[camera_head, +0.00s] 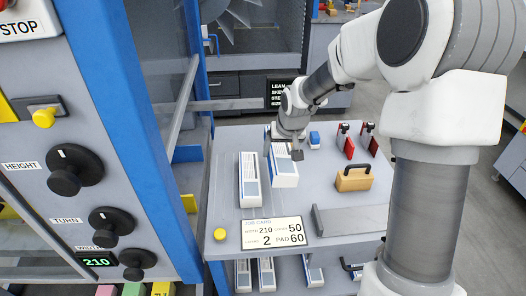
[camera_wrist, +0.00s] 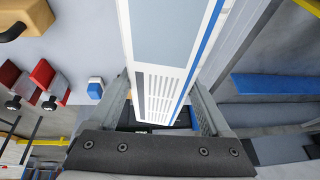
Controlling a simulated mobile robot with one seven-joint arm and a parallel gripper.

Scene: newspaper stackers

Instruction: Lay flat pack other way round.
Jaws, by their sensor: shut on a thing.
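My gripper (camera_head: 284,150) is over the grey table, its jaws closed on the far end of a white and light-blue flat pack (camera_head: 284,178). In the wrist view the pack (camera_wrist: 172,45) runs between the two fingers (camera_wrist: 163,98), showing a grey-blue panel, a block of printed lines and a blue edge stripe. A second, similar pack (camera_head: 249,182) lies to its left on the table, apart from it. Whether the held pack touches the table or hangs just above it, I cannot tell. My gripper hides its far end in the head view.
The table (camera_head: 223,165) also bears a job card (camera_head: 275,233), a tan block with a black handle (camera_head: 354,178), red clamp-like items (camera_head: 348,146), a small blue block (camera_head: 314,138) and a grey bar (camera_head: 345,219). A blue-framed machine (camera_head: 150,130) stands at left. More packs lie on a lower shelf.

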